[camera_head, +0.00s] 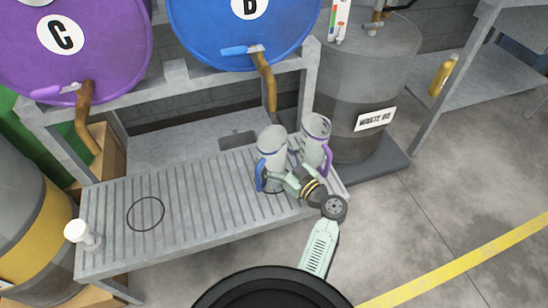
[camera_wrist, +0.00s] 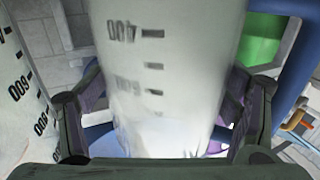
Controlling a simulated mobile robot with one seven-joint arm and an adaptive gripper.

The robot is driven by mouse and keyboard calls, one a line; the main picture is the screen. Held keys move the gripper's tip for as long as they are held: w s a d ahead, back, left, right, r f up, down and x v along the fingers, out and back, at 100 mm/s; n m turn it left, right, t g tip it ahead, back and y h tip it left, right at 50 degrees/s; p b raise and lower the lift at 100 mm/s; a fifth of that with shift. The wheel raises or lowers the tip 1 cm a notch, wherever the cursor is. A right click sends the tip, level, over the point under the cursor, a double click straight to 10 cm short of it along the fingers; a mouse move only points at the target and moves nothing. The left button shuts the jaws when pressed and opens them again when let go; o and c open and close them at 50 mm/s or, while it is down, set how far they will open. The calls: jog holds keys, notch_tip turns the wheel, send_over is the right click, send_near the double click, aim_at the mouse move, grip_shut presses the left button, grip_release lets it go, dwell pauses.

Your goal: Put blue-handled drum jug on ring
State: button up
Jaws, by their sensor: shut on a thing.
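The blue-handled drum jug (camera_head: 271,150) is a tall translucent jug, upright at the right part of the slatted grey shelf. Its blue handle (camera_head: 259,176) faces left in the head view. My gripper (camera_head: 290,182) comes from the front right and is shut on this jug. In the wrist view the jug's graduated wall (camera_wrist: 165,75) stands between my two fingers (camera_wrist: 160,110). I cannot tell whether its base touches the shelf. The ring (camera_head: 146,213), a thin black circle, lies on the left part of the shelf with nothing in it.
A purple-handled jug (camera_head: 316,140) stands close beside the held jug. A white-topped object (camera_head: 78,232) is at the shelf's front left corner. Taps hang from the purple drum (camera_head: 110,40) and blue drum (camera_head: 205,30) behind. A waste oil drum (camera_head: 365,95) stands right. The shelf's middle (camera_head: 205,190) is clear.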

jog(key=shift+f, duration=0.1)
jog(key=o, duration=1.2)
jog(key=shift+r, duration=0.25)
jog(key=shift+b+v, duration=1.25)
jog(key=shift+v, duration=4.8)
jog(key=shift+f, duration=0.1)
